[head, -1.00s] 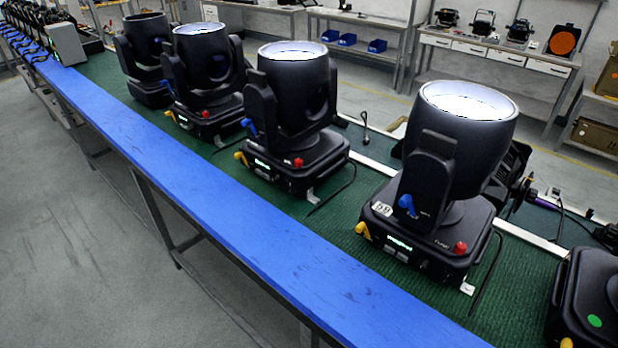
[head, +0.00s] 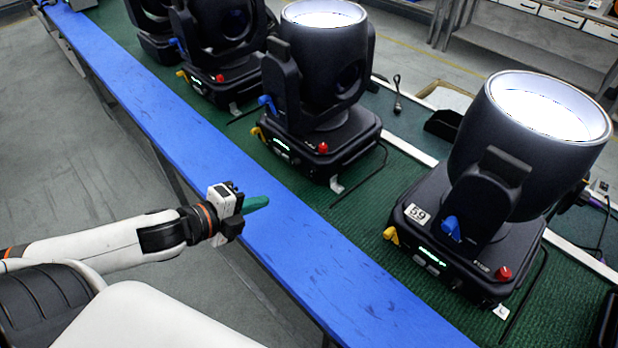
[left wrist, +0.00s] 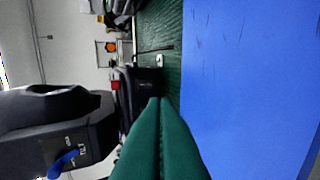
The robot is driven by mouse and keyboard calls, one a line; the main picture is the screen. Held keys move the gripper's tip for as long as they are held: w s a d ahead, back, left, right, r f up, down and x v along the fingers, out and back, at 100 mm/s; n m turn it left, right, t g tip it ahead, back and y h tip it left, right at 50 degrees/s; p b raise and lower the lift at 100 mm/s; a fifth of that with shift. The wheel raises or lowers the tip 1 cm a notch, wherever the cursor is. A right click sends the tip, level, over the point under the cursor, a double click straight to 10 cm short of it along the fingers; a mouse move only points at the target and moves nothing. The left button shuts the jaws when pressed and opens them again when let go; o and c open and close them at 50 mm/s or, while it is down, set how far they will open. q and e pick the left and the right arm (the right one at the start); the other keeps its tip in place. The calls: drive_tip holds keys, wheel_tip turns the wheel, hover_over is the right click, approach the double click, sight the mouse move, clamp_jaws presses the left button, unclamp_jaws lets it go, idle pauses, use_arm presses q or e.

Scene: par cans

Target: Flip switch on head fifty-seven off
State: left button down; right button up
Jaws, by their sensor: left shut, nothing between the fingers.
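A black moving head (head: 535,130) with a "59" label (head: 417,213) stands at the right in the head view, its lens lit. Left of it stands another lit head (head: 318,75) with no readable number. Each base front shows a glowing green display (head: 432,253), a yellow lever, a blue lever and a red knob. No label reading 57 is legible, and I cannot make out a power switch. My left gripper (head: 266,202), with green fingers, is shut and empty over the blue bench edge, apart from the heads. Its fingers (left wrist: 160,103) also show in the left wrist view. My right gripper is out of view.
The blue front edge (head: 330,250) of the bench runs diagonally and is clear. Green matting (head: 355,215) lies under the heads. Black cables lie between the bases. More heads (head: 220,45) stand farther left. Shelving (head: 530,45) stands behind.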

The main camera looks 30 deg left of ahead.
sight(313, 180)
use_arm(q)
drive_tip(key=shift+s, duration=0.2)
drive_tip(key=shift+x, duration=1.6)
drive_tip(key=p+x, duration=0.1)
drive_tip(key=x, duration=0.2)
drive_tip(key=r+x, duration=0.1)
drive_tip(key=x, duration=0.3)
drive_tip(key=p+x, duration=0.1)
drive_tip(key=x, duration=0.2)
drive_tip(key=shift+w+d+p, duration=0.15)
drive_tip(key=shift+w+p, duration=0.15)
drive_tip(key=shift+w, duration=0.3)
drive_tip(key=shift+w+f+b, duration=0.15)
drive_tip(key=shift+f+b, duration=0.25)
drive_tip(key=shift+b, duration=0.25)
drive_tip(key=shift+r+t, duration=0.25)
drive_tip(key=shift+t, duration=0.05)
drive_tip(key=shift+w+r, duration=0.1)
